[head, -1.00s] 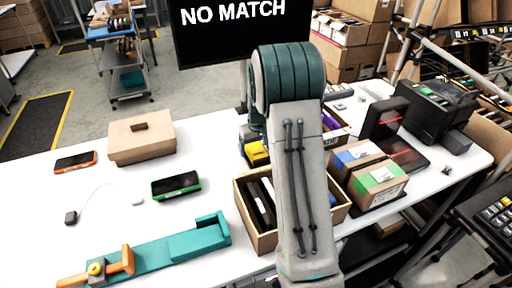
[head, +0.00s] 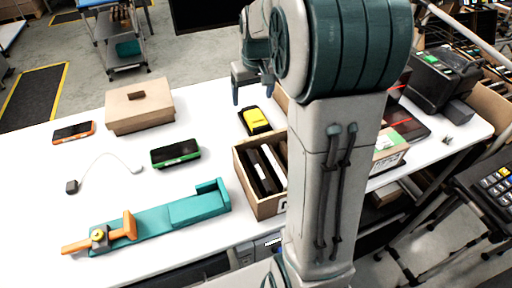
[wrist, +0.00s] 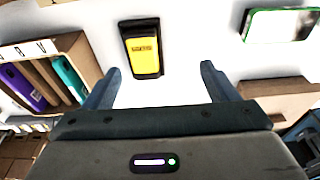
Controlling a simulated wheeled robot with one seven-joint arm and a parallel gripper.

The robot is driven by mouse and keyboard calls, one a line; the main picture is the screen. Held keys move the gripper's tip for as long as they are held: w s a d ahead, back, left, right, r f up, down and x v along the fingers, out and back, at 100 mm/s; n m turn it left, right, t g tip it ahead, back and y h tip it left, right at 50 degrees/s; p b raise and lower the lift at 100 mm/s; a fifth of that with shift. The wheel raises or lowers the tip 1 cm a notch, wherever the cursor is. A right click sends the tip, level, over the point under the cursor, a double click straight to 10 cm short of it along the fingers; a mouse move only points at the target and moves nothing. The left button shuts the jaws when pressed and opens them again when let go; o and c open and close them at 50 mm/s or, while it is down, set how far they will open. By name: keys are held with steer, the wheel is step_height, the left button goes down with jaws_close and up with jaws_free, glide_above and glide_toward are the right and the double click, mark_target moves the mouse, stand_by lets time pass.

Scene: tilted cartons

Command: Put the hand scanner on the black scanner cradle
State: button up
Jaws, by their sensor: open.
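A yellow and black device (head: 255,120), which looks like the hand scanner, lies on the white table left of my arm. It also shows in the wrist view (wrist: 144,48), its yellow face up within a black surround, beyond the fingertips and slightly left of centre. I cannot tell whether the black around it is its own casing or the cradle; no separate black cradle is clearly recognisable. My gripper (head: 252,91) is open and empty above the table, on the far side of the device in the head view. In the wrist view my gripper (wrist: 160,84) spans bare table.
An open carton with dark upright items (head: 240,180) stands nearer than the device. A green-edged handheld (head: 175,153), an orange-edged one (head: 74,132) and a lidded brown box (head: 140,108) lie left. A teal fixture with orange handle (head: 165,220) lies in front. Bare table separates them.

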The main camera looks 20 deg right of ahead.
steer(key=s+a, duration=0.4)
steer(key=s, duration=0.7)
steer(key=s+a+t, duration=0.1)
steer(key=s+a, duration=0.3)
steer(key=s, duration=0.7)
steer(key=shift+s+a+f, duration=0.2)
steer(key=shift+s+f, duration=0.1)
steer(key=shift+s, duration=0.05)
